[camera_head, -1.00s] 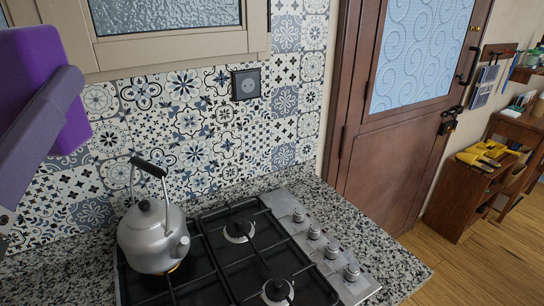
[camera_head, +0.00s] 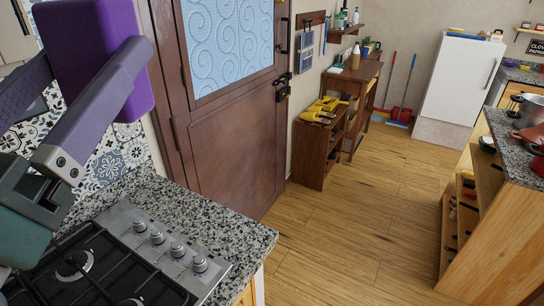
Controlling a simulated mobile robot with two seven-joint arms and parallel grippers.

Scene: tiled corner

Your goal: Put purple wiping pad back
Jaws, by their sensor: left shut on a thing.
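The purple wiping pad (camera_head: 95,50) is a thick block with rounded edges at the upper left of the head view. My left gripper (camera_head: 88,80) is shut on it, with its long purple-grey fingers on the pad. The pad is held up in the air, in front of the tiled wall and the edge of the door. Part of the pad is hidden behind the near finger. My right gripper is not in view.
The gas hob (camera_head: 110,265) and granite counter (camera_head: 200,215) lie below the left gripper. A brown door (camera_head: 225,130) stands behind. A low wooden shelf (camera_head: 318,150) with yellow tools, a desk (camera_head: 355,85) and a white fridge (camera_head: 460,80) are further back. The wooden floor (camera_head: 350,225) is open.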

